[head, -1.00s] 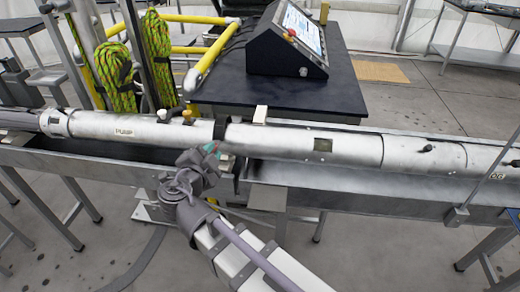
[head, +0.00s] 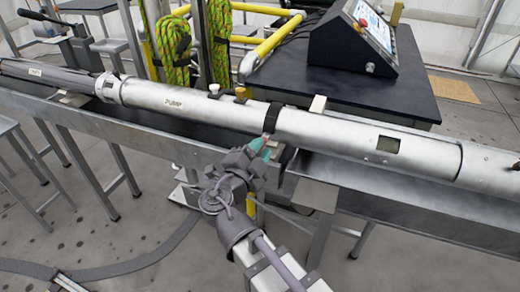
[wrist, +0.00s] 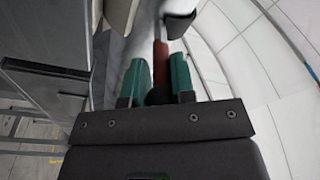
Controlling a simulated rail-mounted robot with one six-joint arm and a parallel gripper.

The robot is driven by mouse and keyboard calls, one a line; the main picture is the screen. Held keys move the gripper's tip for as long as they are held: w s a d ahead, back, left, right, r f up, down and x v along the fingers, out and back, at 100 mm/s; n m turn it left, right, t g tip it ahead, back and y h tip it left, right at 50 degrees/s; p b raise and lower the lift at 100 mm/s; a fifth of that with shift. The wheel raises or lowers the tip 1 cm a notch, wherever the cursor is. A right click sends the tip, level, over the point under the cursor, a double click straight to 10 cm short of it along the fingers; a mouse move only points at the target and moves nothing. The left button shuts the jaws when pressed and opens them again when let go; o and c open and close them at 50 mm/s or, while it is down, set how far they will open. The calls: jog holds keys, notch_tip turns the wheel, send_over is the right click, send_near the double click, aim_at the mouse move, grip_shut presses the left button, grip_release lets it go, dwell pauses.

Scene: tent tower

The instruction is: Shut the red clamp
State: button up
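The red clamp shows in the wrist view as a red bar (wrist: 160,60) running away from between my fingers, with a dark piece at its far end. In the head view only a small reddish bit (head: 265,138) shows below the black band (head: 273,117) on the long silver tube. My gripper (wrist: 158,80) has two green fingers standing apart, with visible gaps on both sides of the red bar. In the head view my gripper (head: 262,148) is just in front of the tube, below the band. Contact with the clamp cannot be made out.
The silver tube (head: 185,103), marked PUMP, lies along a long metal trough (head: 400,200). Behind it stand a dark table (head: 330,92) with a control console (head: 352,38), yellow rails and green rope coils (head: 173,50). Stools and trestle legs stand on the floor at left.

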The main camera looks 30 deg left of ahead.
jog(key=o, duration=0.4)
jog(key=shift+c, duration=0.2)
jog(key=s+f, duration=0.1)
jog(key=s, duration=0.9)
jog(key=shift+s+b, duration=0.35)
jog(key=shift+b, duration=0.1)
jog(key=shift+a, duration=0.1)
